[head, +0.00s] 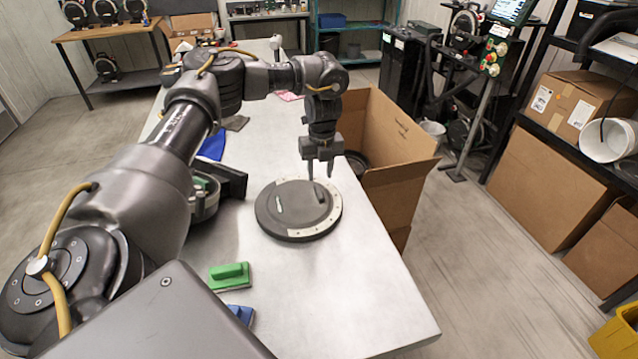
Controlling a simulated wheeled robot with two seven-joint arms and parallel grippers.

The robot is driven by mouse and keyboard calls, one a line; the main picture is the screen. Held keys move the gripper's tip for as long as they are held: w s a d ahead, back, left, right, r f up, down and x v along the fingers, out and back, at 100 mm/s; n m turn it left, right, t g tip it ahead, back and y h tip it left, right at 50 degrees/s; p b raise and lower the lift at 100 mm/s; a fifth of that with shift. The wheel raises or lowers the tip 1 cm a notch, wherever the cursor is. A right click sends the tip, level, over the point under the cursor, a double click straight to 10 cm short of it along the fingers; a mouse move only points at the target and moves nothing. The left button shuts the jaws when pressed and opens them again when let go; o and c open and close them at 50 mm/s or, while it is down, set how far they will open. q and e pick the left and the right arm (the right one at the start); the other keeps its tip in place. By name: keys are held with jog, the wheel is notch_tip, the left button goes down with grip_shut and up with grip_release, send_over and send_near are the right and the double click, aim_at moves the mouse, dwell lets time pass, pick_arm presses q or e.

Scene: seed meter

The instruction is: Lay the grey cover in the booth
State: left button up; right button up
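A round dark grey disc, which looks like the grey cover (285,212), lies flat on the table. It has a raised bar on top and a pale marked strip along its right and near rim. My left gripper (320,175) points down over the far edge of the disc. Its two fingers are apart with nothing seen between them. Whether a fingertip touches the disc is hard to tell. A dark fixture with a round part (205,200) stands left of the disc, partly hidden by my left arm. I cannot tell which thing is the booth. My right gripper is out of view.
An open cardboard box (400,190) with dark round items stands against the table's right edge. A blue cloth (213,145) lies farther back. The table's front right (350,290) is clear.

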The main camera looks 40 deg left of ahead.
pick_arm(q)
notch_tip(320, 180, up, 7)
jog(key=shift+p, duration=0.3)
